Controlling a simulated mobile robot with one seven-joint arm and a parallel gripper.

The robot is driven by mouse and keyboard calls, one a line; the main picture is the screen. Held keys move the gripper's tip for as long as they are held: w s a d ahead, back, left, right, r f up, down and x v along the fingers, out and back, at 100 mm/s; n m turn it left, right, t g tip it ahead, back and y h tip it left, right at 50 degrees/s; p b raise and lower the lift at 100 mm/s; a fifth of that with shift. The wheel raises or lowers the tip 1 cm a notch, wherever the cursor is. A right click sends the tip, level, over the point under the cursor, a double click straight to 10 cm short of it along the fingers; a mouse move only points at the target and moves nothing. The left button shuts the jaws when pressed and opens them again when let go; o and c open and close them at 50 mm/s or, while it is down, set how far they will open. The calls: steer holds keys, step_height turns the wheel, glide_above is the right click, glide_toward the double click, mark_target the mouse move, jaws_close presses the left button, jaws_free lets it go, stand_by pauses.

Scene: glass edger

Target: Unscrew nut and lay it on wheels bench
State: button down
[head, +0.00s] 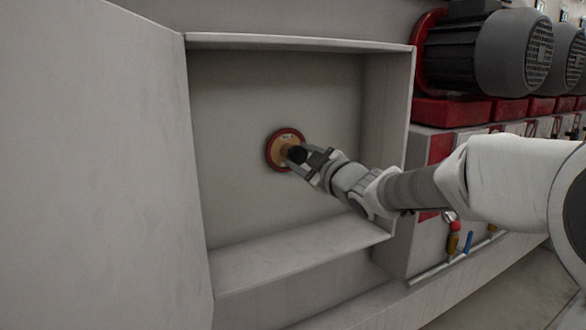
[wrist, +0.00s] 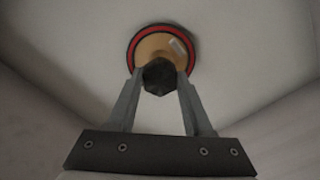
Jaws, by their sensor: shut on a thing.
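The nut (wrist: 159,77) is dark and faceted and sits between my fingertips in the wrist view. In the head view it is a small dark shape (head: 297,153) at the front of the wheel. The wheel (head: 272,150) is a tan disc with a red and dark rim on the back wall of the recess; it also shows behind the nut in the wrist view (wrist: 150,45). My gripper (head: 301,160) is shut on the nut, in front of the wheel's middle. I cannot tell how far the nut is on its thread. The wheels bench is not in view.
The recess (head: 300,42) has walls, a top edge and a lower ledge around my arm. An open door or panel (head: 95,150) stands at the left. Motors (head: 490,50) on red bases, and valves (head: 454,240) with coloured handles, are at the right.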

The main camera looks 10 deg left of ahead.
steer(key=n+b, duration=0.3)
steer(key=shift+f, duration=0.3)
steer(key=shift+d+r+n, duration=0.1)
steer(key=shift+r+n, duration=0.15)
steer(key=shift+n, duration=0.75)
steer(key=shift+c, duration=2.2)
jaws_free()
